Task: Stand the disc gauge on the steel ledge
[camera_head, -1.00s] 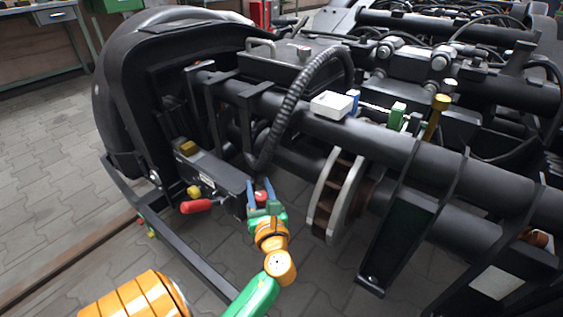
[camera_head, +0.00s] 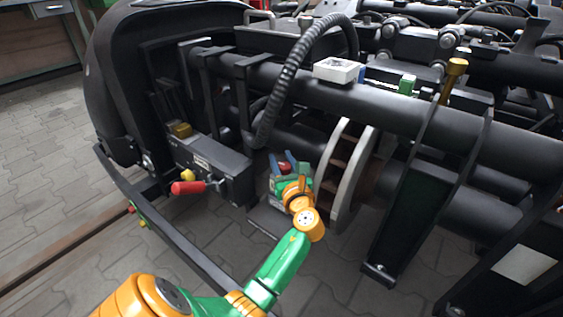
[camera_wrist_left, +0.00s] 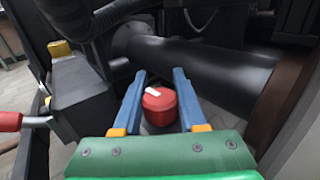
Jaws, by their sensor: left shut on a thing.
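My left gripper (camera_head: 281,166) is shut on a small red, round-topped piece with a white mark, which I take to be the disc gauge (camera_wrist_left: 159,104). In the left wrist view it sits between the two blue fingers, upright as far as I can tell, with its lower part hidden. In the head view the gripper is just left of the brake disc (camera_head: 348,180). A flat grey plate (camera_head: 266,221) shows low beneath the gripper. It may be the steel ledge, but I cannot tell. My right gripper is not in view.
A dark box (camera_head: 215,165) with a red handle (camera_head: 188,188) is left of the gripper. A thick tube (camera_head: 420,125) carries a white box (camera_head: 338,70) and a green block (camera_head: 407,84). A ribbed hose (camera_head: 290,90) arches above. Paved floor is open at lower left.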

